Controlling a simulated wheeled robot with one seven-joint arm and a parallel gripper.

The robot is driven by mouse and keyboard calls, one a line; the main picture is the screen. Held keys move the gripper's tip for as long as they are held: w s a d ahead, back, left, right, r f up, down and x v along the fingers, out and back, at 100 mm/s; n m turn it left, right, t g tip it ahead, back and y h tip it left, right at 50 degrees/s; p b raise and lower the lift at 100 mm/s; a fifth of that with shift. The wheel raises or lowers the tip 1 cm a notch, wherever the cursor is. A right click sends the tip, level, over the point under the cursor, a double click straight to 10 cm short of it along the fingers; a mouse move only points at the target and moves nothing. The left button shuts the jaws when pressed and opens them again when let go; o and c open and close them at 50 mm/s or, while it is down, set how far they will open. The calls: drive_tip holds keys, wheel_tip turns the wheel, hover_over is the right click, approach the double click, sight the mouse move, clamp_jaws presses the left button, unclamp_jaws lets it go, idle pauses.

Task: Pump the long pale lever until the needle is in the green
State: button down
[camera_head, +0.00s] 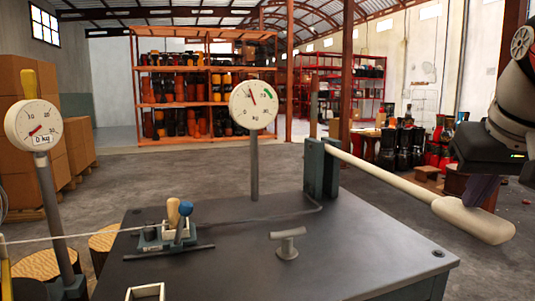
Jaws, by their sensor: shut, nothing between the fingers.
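The long pale lever (385,175) runs from a blue-grey upright bracket (321,167) down to the right and ends in a thick cream grip (473,219). My gripper (479,191) is shut and empty at the right, pointing down by the grip. Its fingertips overlap the grip's upper edge in the picture; I cannot tell whether they touch it. The round white gauge (254,104) stands on a post at the back of the table. Its red needle (251,95) points up and slightly left, left of the green band (265,93).
The dark table (340,260) bears a small T-shaped post (288,243) and a clamp-like device (168,233) with a cable. A second gauge (33,125) at the left reads about 0 kg. Cartons (18,160) stand at the left; drums (395,140) stand behind the lever.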

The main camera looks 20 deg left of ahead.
wheel_tip(320, 180, down, 9)
drive_tip(key=b, duration=0.6)
wheel_tip(320, 180, up, 19)
drive_tip(key=p, duration=1.4)
drive_tip(key=shift+s+d+f, duration=0.15)
drive_tip(key=shift+s+d, duration=0.05)
drive_tip(key=shift+s, duration=0.1)
wheel_tip(320, 180, down, 18)
drive_tip(key=b, duration=1.4)
wheel_tip(320, 180, up, 18)
drive_tip(key=p, duration=1.4)
drive_tip(key=shift+s+d, duration=0.1)
